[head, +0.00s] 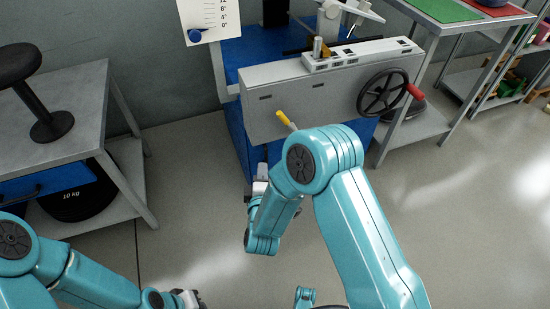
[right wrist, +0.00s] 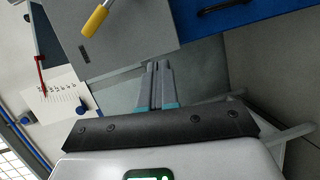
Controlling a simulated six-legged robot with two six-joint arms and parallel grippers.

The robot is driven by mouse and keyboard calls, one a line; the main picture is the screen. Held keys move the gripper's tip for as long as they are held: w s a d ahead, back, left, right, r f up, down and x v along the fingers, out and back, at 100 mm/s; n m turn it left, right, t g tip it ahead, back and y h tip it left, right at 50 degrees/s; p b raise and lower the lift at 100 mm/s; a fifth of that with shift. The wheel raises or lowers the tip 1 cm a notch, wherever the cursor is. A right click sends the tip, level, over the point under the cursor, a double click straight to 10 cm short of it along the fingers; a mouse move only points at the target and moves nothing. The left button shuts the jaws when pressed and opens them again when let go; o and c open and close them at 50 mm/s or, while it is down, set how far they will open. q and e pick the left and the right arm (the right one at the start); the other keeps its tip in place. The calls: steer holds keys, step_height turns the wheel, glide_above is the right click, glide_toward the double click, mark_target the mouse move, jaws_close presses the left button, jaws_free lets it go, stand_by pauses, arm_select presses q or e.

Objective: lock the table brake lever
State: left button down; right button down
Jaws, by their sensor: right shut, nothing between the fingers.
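The brake lever (head: 285,119) has a yellow handle and sticks out from the front of the grey table machine (head: 320,95), tilted up to the left. Its yellow handle also shows at the top of the right wrist view (right wrist: 95,19). My right gripper (head: 261,172) is below and left of the lever in the head view, apart from it. Its fingers (right wrist: 158,66) are shut together and empty in the right wrist view. My left gripper (head: 188,299) is at the bottom edge of the head view, partly cut off, and its fingers are not clear.
A black handwheel (head: 383,92) with a red grip (head: 416,92) is right of the lever. A blue base (head: 240,135) stands under the machine. A grey bench (head: 95,100) with a black stool-like part (head: 45,95) is at left. The floor between is clear.

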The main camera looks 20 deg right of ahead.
mark_target(286, 123)
arm_select(q)
step_height(286, 123, down, 8)
steer(key=b, duration=0.5)
steer(key=shift+w+a, duration=0.2)
steer(key=shift+w, duration=0.05)
arm_select(e)
steer(key=n+t+h, duration=0.1)
steer(key=a+r+n+t+h, duration=0.1)
steer(key=h, duration=0.1)
steer(key=s+n+t+h, duration=0.1)
steer(key=n+h, duration=0.1)
steer(key=shift+a+r, duration=0.25)
arm_select(q)
steer(key=shift+r, duration=0.1)
